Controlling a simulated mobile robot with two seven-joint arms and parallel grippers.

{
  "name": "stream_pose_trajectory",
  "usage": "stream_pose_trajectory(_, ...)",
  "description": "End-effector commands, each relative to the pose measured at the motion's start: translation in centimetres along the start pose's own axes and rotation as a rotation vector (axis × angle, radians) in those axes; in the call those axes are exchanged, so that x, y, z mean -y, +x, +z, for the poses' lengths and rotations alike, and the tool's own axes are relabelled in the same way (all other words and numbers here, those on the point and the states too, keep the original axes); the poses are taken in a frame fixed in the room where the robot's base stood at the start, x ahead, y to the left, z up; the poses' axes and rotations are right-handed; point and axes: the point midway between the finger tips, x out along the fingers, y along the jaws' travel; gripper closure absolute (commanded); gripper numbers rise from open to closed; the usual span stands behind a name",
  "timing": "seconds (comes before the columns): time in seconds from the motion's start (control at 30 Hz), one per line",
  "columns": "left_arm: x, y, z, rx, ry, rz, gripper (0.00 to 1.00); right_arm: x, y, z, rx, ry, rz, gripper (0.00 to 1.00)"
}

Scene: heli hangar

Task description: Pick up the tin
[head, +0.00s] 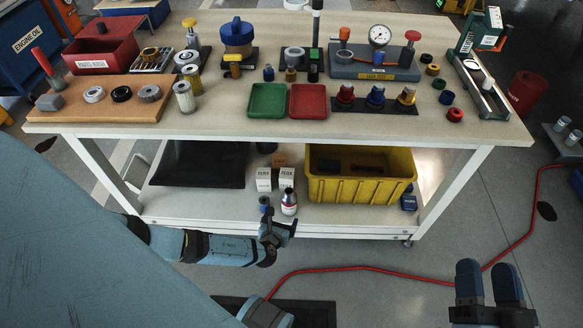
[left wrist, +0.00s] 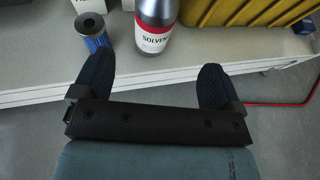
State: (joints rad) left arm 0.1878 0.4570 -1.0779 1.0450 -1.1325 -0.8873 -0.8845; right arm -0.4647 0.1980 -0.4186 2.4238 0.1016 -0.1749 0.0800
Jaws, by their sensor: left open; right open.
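The tin, a silver container with a red and white label reading SOLVENT, stands upright on the lower shelf in the head view (head: 289,203). It also shows at the top of the left wrist view (left wrist: 155,28). My left gripper (head: 279,224) is open and empty in front of the lower shelf's edge. In the left wrist view its two dark fingers (left wrist: 155,75) are spread wide, with the tin just beyond and between them, not touching either. The tin's top is cut off there. My right gripper (head: 488,282) is open and empty over the floor at lower right.
A blue cylinder (head: 264,204) stands close left of the tin, white boxes (head: 264,180) behind. A yellow crate (head: 360,190) is to the right on the lower shelf (head: 220,208). The crowded tabletop (head: 220,125) overhangs above. A red hose (head: 400,272) crosses the floor.

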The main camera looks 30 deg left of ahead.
Motion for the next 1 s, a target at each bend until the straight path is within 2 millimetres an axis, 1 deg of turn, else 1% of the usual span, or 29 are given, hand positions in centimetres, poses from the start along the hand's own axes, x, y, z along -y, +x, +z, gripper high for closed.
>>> stream_pose_trajectory(0.03,0.0,1.2,-0.2,0.003,0.0,0.001,0.09,-0.1,-0.1,0.6,0.003,0.002,-0.004,0.47)
stream_pose_trajectory(0.1,0.0,2.6,-0.3,0.003,0.0,0.001,0.09,-0.1,-0.1,1.2,0.015,0.006,-0.01,0.47)
stream_pose_trajectory(0.2,0.0,4.7,-0.3,0.003,-0.001,0.001,0.09,-0.3,-0.2,2.6,0.061,0.007,-0.011,0.47)
stream_pose_trajectory(0.3,0.0,6.3,-0.3,0.002,-0.001,0.001,0.09,-0.5,-0.2,3.6,0.098,0.01,-0.014,0.47)
stream_pose_trajectory(0.4,0.0,7.2,-0.2,0.001,-0.002,0.0,0.09,-0.6,-0.3,4.2,0.124,0.011,-0.016,0.47)
stream_pose_trajectory(0.57,-0.2,8.2,-0.2,0.002,-0.002,0.001,0.09,-0.7,-0.4,5.0,0.151,0.011,-0.018,0.47)
stream_pose_trajectory(0.7,-0.6,10.4,-0.6,0.002,0.0,0.0,0.09,-1.0,-0.7,7.2,0.214,0.013,-0.025,0.47)
stream_pose_trajectory(0.8,-0.7,11.8,-0.6,0.002,-0.001,0.001,0.09,-1.1,-0.9,8.4,0.258,0.013,-0.03,0.47)
stream_pose_trajectory(0.9,-0.7,12.6,-0.4,0.001,-0.002,0.001,0.09,-1.2,-1.0,9.0,0.285,0.014,-0.034,0.47)
stream_pose_trajectory(1.0,-0.8,12.8,-0.3,0.001,-0.002,0.001,0.09,-1.1,-1.1,9.1,0.296,0.015,-0.035,0.47)
